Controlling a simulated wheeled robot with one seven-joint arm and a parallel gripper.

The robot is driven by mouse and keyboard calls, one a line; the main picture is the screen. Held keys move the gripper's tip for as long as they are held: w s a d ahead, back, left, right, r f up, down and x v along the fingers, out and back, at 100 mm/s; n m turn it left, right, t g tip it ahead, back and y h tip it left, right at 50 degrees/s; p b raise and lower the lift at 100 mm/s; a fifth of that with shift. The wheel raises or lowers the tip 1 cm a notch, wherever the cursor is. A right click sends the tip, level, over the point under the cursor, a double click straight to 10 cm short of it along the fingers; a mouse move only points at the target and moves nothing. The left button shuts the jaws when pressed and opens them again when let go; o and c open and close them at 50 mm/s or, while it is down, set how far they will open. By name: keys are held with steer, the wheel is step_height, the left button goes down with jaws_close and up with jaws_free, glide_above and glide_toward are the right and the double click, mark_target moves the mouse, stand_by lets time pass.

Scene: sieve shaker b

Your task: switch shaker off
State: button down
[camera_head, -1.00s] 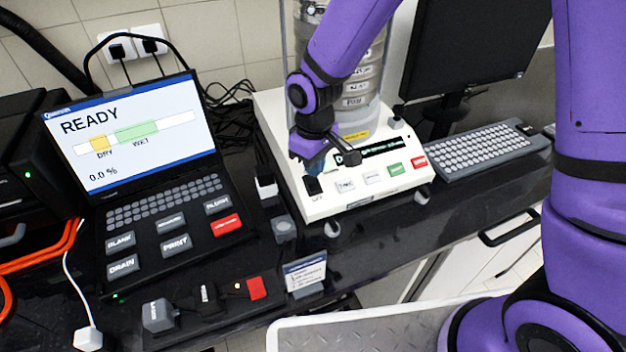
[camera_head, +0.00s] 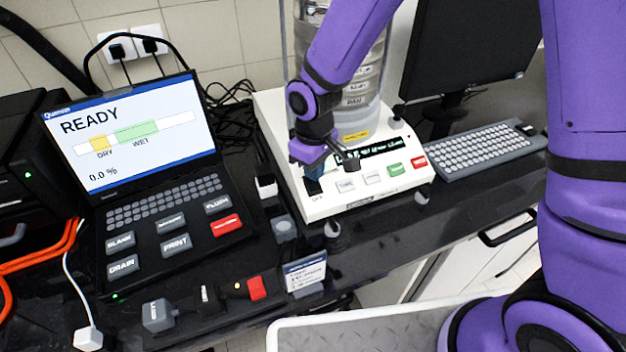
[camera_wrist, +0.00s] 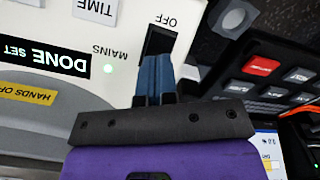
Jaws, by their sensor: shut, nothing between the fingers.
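The sieve shaker is a cream box (camera_head: 292,130) with a stack of metal sieves (camera_head: 357,95) on top. A small green light (camera_wrist: 108,69) glows beside MAINS. The display (camera_wrist: 45,60) reads DONE SET in the wrist view. My gripper (camera_wrist: 154,62) is shut and empty, its blue fingertips over the MAINS-side part of the rocker. In the head view my gripper (camera_head: 313,172) hides much of the switch. I cannot tell whether the tips touch it.
A TIME button (camera_head: 345,186), a green button (camera_head: 395,169) and a red button (camera_head: 419,162) line the panel to the right. A moisture-meter-like laptop unit (camera_head: 130,135) showing READY stands left. A keyboard (camera_head: 485,150) and monitor (camera_head: 465,50) stand right.

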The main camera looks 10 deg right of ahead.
mark_target(314, 185)
steer(key=shift+f, duration=0.9)
stand_by(0.5)
steer(key=shift+r, duration=0.1)
step_height(314, 185, up, 7)
stand_by(0.9)
stand_by(0.4)
steer(key=s+d+r+m+t, duration=0.2)
steer(key=s+d+r+m, duration=0.2)
steer(key=d+r, duration=1.05)
steer(key=s+d+r+m+t, duration=0.1)
steer(key=s+d+r+m, duration=0.1)
steer(key=s+d+r, duration=0.2)
steer(key=s+d+r+m+t, duration=0.2)
steer(key=s+d, duration=0.4)
steer(key=s, duration=0.4)
steer(key=shift+s+r+m, duration=0.3)
steer(key=shift+r+m, duration=0.3)
steer(key=shift+r, duration=0.75)
